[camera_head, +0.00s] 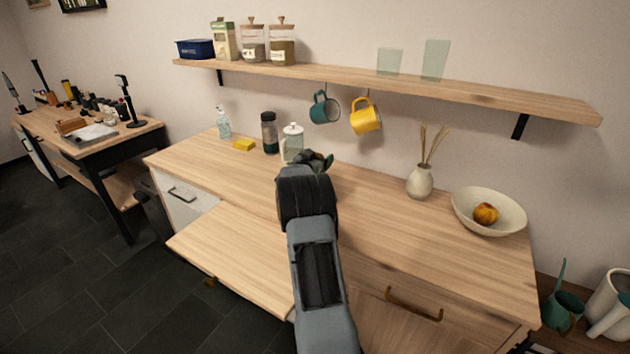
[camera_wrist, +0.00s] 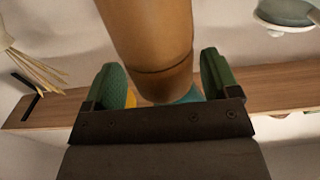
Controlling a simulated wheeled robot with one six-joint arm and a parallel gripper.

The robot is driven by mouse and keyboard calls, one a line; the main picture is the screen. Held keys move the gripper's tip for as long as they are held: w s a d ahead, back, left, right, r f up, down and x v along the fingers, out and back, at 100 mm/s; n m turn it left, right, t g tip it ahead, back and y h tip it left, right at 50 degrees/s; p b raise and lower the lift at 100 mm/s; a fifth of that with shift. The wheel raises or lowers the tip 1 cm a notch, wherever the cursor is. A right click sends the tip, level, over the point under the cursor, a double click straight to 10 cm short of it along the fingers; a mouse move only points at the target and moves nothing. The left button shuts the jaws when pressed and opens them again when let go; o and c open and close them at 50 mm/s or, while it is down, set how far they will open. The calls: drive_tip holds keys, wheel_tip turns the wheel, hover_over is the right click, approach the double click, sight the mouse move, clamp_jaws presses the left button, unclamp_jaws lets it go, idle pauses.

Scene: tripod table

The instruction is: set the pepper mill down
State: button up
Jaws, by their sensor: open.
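The pepper mill (camera_wrist: 152,40) shows in the wrist view as a brown wooden cylinder with a dark ring, between my two green fingers. My gripper (camera_wrist: 163,80) is open around it, with a narrow gap visible by the right finger. In the head view my gripper (camera_head: 318,160) is over the back middle of the wooden counter (camera_head: 400,230). My arm hides the mill there. The mill's foot is out of the wrist view, so I cannot tell whether it touches the counter.
A vase with twigs (camera_head: 420,182) and a bowl (camera_head: 488,223) stand right. A teal mug (camera_head: 322,110) and yellow mug (camera_head: 366,118) hang under the shelf (camera_head: 480,92). The counter's left front is clear.

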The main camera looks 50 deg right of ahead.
drive_tip(key=c, duration=1.4)
clamp_jaws()
drive_tip(key=shift+r, duration=0.1)
